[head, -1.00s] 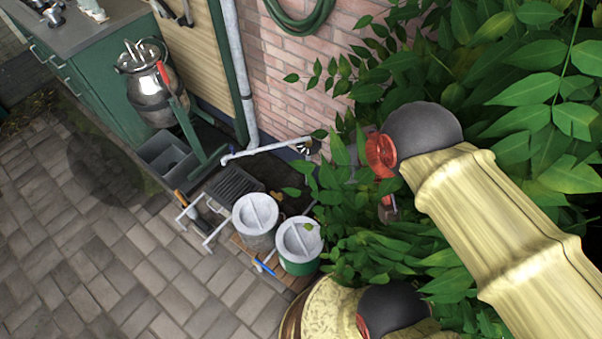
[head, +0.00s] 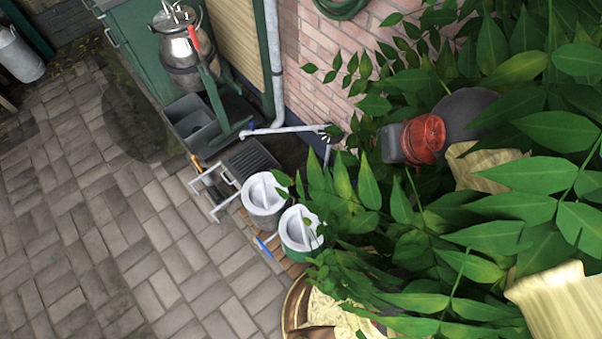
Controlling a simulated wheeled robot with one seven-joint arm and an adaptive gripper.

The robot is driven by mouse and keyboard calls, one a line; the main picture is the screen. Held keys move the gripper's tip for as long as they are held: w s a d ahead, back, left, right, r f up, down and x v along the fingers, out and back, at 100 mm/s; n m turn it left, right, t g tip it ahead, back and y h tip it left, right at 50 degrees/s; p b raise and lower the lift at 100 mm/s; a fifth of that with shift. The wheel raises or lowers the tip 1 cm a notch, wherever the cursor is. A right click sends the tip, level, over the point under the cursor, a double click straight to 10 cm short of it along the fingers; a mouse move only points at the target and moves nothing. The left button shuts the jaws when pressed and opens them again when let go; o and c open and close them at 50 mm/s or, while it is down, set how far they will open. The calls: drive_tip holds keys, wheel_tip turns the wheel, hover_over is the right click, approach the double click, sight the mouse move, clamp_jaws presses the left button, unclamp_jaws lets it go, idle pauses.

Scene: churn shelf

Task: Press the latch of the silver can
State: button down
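A shiny silver can (head: 184,52) with metal fittings on its lid hangs or stands in a green frame by the green cabinet, at the top left of the head view. A red handle-like part (head: 194,38) shows at its right side. Its latch is too small to make out. I cannot see my gripper's fingers.
A grey basin (head: 190,120), a ribbed dark tray (head: 250,160) and a pale pipe (head: 285,129) lie along the brick wall. Dense leaves (head: 440,230) cover the right. Paving (head: 120,240) at the left is open.

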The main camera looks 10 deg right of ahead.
drive_tip(key=w+a+f+m+g, duration=0.1)
drive_tip(key=w+f+m, duration=0.15)
drive_tip(key=w, duration=0.55)
drive_tip(key=w+a+f+m+g+y, duration=0.1)
drive_tip(key=w+f, duration=0.2)
drive_tip(key=w, duration=0.5)
drive_tip(key=w+a+f+m+g, duration=0.1)
drive_tip(key=w+f, duration=0.2)
drive_tip(key=w, duration=0.6)
drive_tip(key=w+a+f+m+g+p, duration=0.1)
drive_tip(key=w+f+m, duration=0.1)
drive_tip(key=w+f, duration=0.75)
drive_tip(key=w+a+f+m+g+y, duration=0.1)
drive_tip(key=w+f+m, duration=0.1)
drive_tip(key=f, duration=0.9)
drive_tip(key=w+f+m+g, duration=0.1)
drive_tip(key=w+f+m, duration=0.1)
drive_tip(key=f, duration=0.9)
wheel_tip(320, 180, down, 22)
drive_tip(key=s+m, duration=0.2)
drive_tip(key=shift+s+a+r+g+y+p, duration=0.2)
drive_tip(key=shift+a+g+y+p, duration=0.1)
drive_tip(key=shift+a+g+p, duration=0.15)
drive_tip(key=shift+m, duration=0.25)
